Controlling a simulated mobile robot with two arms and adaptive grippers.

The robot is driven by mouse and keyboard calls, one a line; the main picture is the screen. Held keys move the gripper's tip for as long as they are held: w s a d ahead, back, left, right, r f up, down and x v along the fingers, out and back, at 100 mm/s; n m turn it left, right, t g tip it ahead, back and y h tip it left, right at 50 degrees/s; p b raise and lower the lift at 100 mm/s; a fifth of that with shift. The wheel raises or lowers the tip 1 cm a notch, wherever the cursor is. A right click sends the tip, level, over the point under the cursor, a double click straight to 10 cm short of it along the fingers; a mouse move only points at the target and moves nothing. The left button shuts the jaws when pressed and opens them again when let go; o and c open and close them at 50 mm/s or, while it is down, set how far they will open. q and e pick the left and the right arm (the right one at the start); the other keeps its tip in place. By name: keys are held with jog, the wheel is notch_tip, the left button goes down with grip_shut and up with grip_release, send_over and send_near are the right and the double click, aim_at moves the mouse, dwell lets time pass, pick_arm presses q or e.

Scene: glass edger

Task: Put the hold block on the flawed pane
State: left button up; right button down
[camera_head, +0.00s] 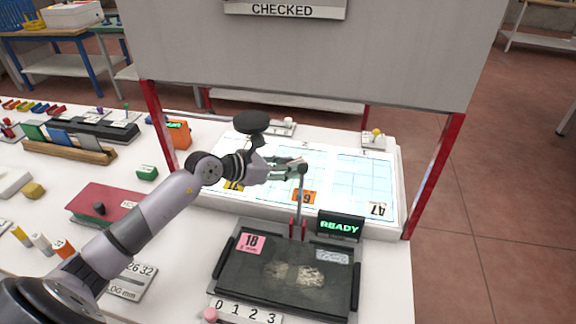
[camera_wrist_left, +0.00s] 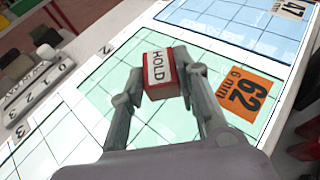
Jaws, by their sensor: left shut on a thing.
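My left gripper (camera_head: 297,168) reaches over the lit table (camera_head: 401,190). In the left wrist view its two fingers (camera_wrist_left: 160,88) are shut on the red hold block (camera_wrist_left: 161,72), whose white label reads HOLD. The block appears to be above the green-tinted pane (camera_wrist_left: 120,75) with the orange label "62 6 mm" (camera_wrist_left: 249,93); I cannot tell the exact gap. In the head view this label (camera_head: 305,197) is upside down, and the block is not clearly visible. A bluish pane (camera_head: 365,178) labelled 47 lies to the right. I cannot make out a flaw on any pane. My right gripper is not in view.
Red posts (camera_head: 433,176) and a grey panel (camera_head: 320,50) marked CHECKED frame the lit table. A READY display (camera_head: 340,227) and a dark tray (camera_head: 250,285) with a pink 18 label stand in front.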

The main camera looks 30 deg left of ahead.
pick_arm(q)
jog(key=shift+s, duration=0.1)
jog(key=shift+f, duration=0.2)
jog(key=o, duration=1.1)
jog(key=shift+o, duration=0.2)
jog(key=shift+r, duration=0.2)
jog(key=s+a+b, duration=0.1)
jog(key=s+a, duration=0.1)
jog(key=s, duration=0.2)
jog(key=s+a+b, duration=0.1)
jog(key=s+a, duration=0.1)
jog(key=s, duration=0.1)
jog(key=s+a+r+b, duration=0.1)
jog(key=s+a, duration=0.2)
jog(key=s, duration=0.1)
jog(key=shift+s, duration=0.3)
jog(key=shift+s+a, duration=0.25)
jog(key=shift+s, duration=0.3)
